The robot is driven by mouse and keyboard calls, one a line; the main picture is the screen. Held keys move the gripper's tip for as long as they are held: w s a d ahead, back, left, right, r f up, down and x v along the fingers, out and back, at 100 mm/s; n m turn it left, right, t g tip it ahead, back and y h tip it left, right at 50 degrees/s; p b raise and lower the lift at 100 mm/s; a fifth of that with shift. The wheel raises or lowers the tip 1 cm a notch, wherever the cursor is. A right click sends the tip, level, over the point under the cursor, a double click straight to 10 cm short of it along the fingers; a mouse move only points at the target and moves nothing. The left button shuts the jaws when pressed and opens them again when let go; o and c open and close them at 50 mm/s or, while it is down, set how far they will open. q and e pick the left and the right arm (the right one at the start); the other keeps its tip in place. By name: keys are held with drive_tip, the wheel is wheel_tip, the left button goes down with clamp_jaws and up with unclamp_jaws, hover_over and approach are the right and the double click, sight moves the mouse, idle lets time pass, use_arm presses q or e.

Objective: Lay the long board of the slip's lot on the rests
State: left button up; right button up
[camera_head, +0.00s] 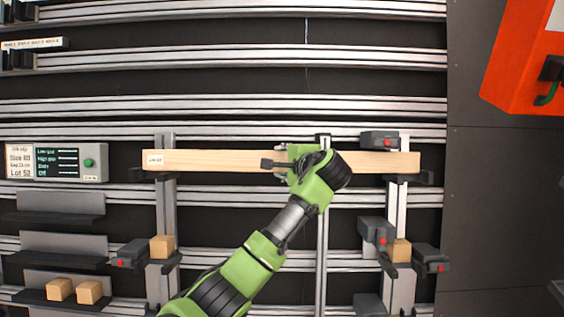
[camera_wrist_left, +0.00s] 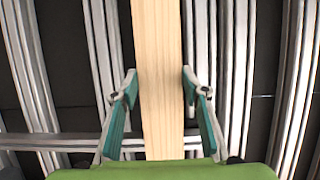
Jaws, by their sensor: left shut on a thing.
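The long pale wooden board (camera_head: 225,160) lies level across the two grey uprights, with a small white label near its left end, too small to read surely. My left gripper (camera_head: 286,164) is shut on the board right of its middle; the wrist view shows the fingers (camera_wrist_left: 159,88) on either side of the board (camera_wrist_left: 160,40). The board's ends are at the black left rest (camera_head: 150,176) and right rest (camera_head: 418,178); I cannot tell whether it bears on them. The slip (camera_head: 19,161) at left reads Lot 52. My right gripper is not in view.
A grey box with a screen and green button (camera_head: 88,162) stands left of the board. Black clamps with red knobs (camera_head: 380,141) sit on the uprights. Short wooden blocks (camera_head: 60,289) lie on lower ledges. An orange cabinet (camera_head: 515,60) hangs at upper right. Horizontal rails (camera_head: 240,58) run behind.

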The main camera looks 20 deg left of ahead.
use_arm(q)
drive_tip(key=shift+s+f, duration=0.1)
drive_tip(key=shift+f, duration=0.05)
idle(0.6)
drive_tip(key=o, duration=1.6)
drive_tip(key=shift+s, duration=0.1)
drive_tip(key=v, duration=1.2)
drive_tip(key=shift+d, duration=0.1)
drive_tip(key=shift+f, duration=0.1)
